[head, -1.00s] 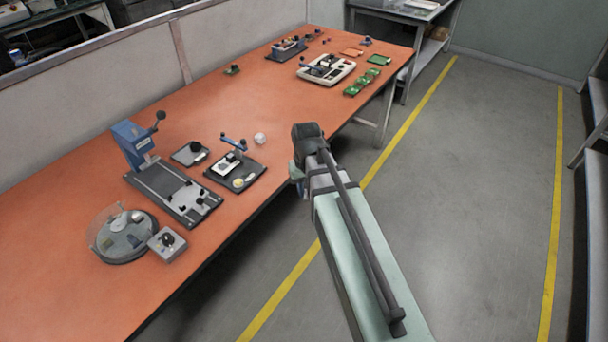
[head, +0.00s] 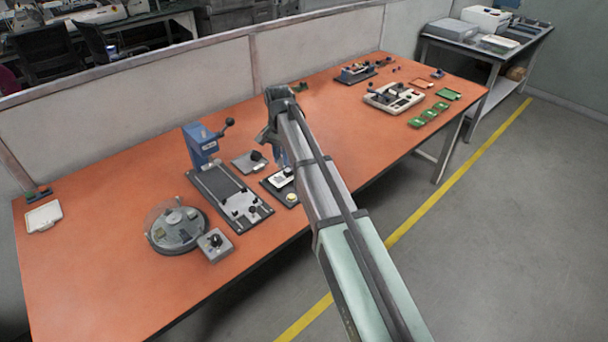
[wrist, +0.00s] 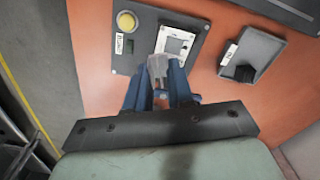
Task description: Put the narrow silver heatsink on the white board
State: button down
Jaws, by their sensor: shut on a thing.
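My gripper (wrist: 158,74) is shut on a small silver-grey piece, the narrow silver heatsink (wrist: 157,63), which shows between the blue fingertips in the wrist view. The white board (wrist: 177,42) lies in a dark fixture (wrist: 150,20), just beyond the fingertips. The heatsink overlaps the board's near corner in that view; I cannot tell whether they touch. In the head view my gripper (head: 281,157) hangs over the far side of the fixture (head: 274,190), where the white board (head: 281,180) is partly visible. The heatsink cannot be made out there.
A grey tray (wrist: 262,47) with a dark item lies right of the fixture. In the head view a blue press (head: 200,146), a round turntable (head: 176,243) and a control box (head: 215,246) stand to the left. Green boards (head: 429,115) lie further right. Orange table (head: 100,290) is bare at front left.

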jog(key=shift+w+a+r+m, duration=0.15)
jog(key=shift+w+a+m, duration=0.15)
jog(key=shift+m, duration=0.55)
jog(key=shift+w+a+r+m, duration=0.2)
jog(key=shift+w+a+m, duration=0.15)
jog(key=shift+m, duration=0.45)
jog(key=shift+w+a+r+m, duration=0.15)
jog(key=shift+w+a+m, duration=0.15)
jog(key=shift+m, duration=0.55)
jog(key=shift+f, duration=0.1)
jog(key=shift+f, duration=3.35)
jog(key=shift+d+f, duration=0.1)
jog(key=shift+f, duration=0.7)
jog(key=c, duration=0.9)
grip_release()
jog(key=c, duration=0.4)
jog(key=shift+o, duration=0.2)
jog(key=shift+r, duration=0.2)
